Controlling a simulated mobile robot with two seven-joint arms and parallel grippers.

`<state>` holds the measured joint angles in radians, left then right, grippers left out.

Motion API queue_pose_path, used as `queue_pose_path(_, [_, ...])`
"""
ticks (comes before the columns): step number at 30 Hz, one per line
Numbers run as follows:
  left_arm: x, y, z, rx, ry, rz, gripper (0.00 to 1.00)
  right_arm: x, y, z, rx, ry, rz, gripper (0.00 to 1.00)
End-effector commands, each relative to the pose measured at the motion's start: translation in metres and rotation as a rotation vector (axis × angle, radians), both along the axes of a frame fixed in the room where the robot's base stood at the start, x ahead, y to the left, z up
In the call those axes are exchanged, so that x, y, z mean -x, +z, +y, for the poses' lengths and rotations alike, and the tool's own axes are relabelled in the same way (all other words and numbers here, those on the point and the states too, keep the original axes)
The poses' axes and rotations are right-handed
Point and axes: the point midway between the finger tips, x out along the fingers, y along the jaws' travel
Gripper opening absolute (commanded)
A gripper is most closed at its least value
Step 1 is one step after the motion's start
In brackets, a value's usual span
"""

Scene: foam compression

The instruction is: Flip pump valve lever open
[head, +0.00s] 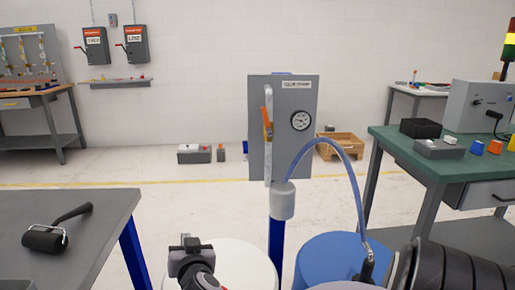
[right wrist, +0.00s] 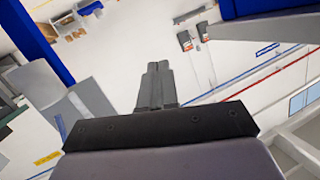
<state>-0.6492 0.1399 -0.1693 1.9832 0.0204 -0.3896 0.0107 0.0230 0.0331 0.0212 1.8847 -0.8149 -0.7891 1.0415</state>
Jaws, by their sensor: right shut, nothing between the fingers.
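The glue pump panel (head: 300,130) is a grey upright plate with a round gauge (head: 301,120), standing on a blue post (head: 276,240). The valve lever (head: 267,122) has an orange grip and lies nearly upright along the light grey pipe (head: 268,165) at the panel's left side. My right gripper (head: 190,246) is low in the head view, left of the post and well below the lever, apart from it. In the right wrist view its fingers (right wrist: 157,72) are shut together with nothing between them. My left gripper is not in view.
A clear blue-tinted hose (head: 345,165) arches right from the pump. A white drum (head: 240,262) and a blue drum (head: 335,256) stand below. A grey table (head: 85,225) with a roller (head: 48,238) is at left, a green-topped bench (head: 430,165) at right. Air before the panel is clear.

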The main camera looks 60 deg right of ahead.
Motion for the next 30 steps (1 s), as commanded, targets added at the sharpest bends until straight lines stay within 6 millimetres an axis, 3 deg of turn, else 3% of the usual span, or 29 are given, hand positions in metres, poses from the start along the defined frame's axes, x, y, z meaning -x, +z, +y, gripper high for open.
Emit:
queue_pose_path(2, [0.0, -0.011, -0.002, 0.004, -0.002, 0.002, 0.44, -0.012, 0.038, -0.025, -0.046, -0.144, -0.15, 0.0])
queue_pose_path(5, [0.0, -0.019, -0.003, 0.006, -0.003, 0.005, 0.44, -0.013, 0.086, -0.053, -0.112, -0.32, -0.349, 0.0])
queue_pose_path(9, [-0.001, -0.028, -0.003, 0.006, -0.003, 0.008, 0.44, 0.003, 0.15, -0.084, -0.204, -0.545, -0.659, 0.0])
queue_pose_path(13, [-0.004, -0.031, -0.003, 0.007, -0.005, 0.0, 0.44, 0.027, 0.194, -0.101, -0.272, -0.698, -0.92, 0.0])
queue_pose_path(18, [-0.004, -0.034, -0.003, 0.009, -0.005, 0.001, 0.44, 0.049, 0.224, -0.111, -0.316, -0.802, -1.125, 0.0])
queue_pose_path(23, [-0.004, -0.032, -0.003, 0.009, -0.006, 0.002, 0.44, 0.055, 0.232, -0.117, -0.322, -0.826, -1.174, 0.0])
queue_pose_path(30, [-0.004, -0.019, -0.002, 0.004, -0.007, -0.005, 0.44, 0.051, 0.241, -0.157, -0.318, -0.825, -1.171, 0.0])
